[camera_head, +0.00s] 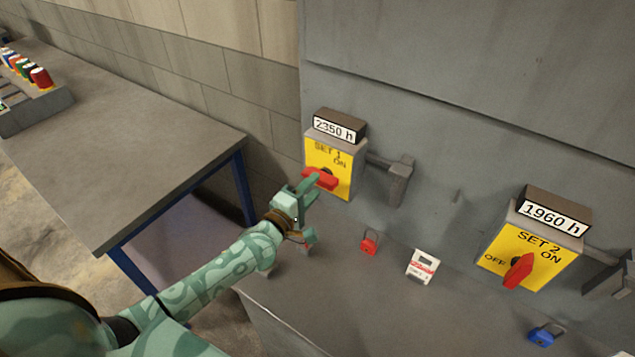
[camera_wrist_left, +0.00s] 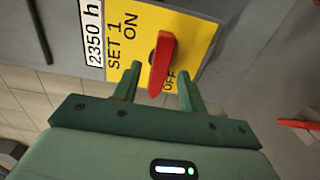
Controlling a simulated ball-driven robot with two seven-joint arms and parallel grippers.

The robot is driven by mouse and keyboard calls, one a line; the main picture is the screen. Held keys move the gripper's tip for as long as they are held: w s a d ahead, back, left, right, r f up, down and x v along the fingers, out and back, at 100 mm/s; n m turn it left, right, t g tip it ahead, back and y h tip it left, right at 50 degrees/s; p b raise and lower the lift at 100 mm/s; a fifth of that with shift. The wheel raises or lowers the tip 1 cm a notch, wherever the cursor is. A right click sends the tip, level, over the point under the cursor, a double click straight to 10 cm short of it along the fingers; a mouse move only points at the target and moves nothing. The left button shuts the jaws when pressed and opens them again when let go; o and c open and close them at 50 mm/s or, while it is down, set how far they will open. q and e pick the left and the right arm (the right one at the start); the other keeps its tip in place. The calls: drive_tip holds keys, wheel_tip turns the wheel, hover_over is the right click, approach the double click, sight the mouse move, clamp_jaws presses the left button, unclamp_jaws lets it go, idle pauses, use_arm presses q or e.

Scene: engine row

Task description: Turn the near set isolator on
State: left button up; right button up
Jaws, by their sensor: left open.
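The SET 1 isolator (camera_head: 345,175) is a yellow-faced box on the grey cabinet, with a 2350 h display (camera_head: 334,131) above it. Its red handle (camera_head: 321,180) lies roughly across the plate, with its long end towards OFF in the left wrist view (camera_wrist_left: 161,62). My left gripper (camera_head: 308,188) is at this handle, and its open fingers (camera_wrist_left: 159,72) straddle the handle with visible gaps. The SET 2 isolator (camera_head: 540,256), under a 1960 h display (camera_head: 554,219), stands lower right; its red handle (camera_head: 519,271) slants down-left. My right gripper is out of view.
A red padlock (camera_head: 369,241), a white-and-red tag (camera_head: 421,267) and a blue padlock (camera_head: 544,335) lie on the grey ledge. Grey brackets (camera_head: 399,181) stick out beside the isolators. A grey table (camera_head: 130,150) with a rack of coloured items (camera_head: 40,110) stands left.

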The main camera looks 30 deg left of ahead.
use_arm(q)
drive_tip(key=shift+w+d, duration=0.1)
drive_tip(key=shift+w, duration=0.95)
drive_tip(key=shift+w+d, duration=0.1)
drive_tip(key=shift+w, duration=0.25)
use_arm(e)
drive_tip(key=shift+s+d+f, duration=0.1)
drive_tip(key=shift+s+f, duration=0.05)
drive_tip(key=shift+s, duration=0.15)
use_arm(q)
clamp_jaws()
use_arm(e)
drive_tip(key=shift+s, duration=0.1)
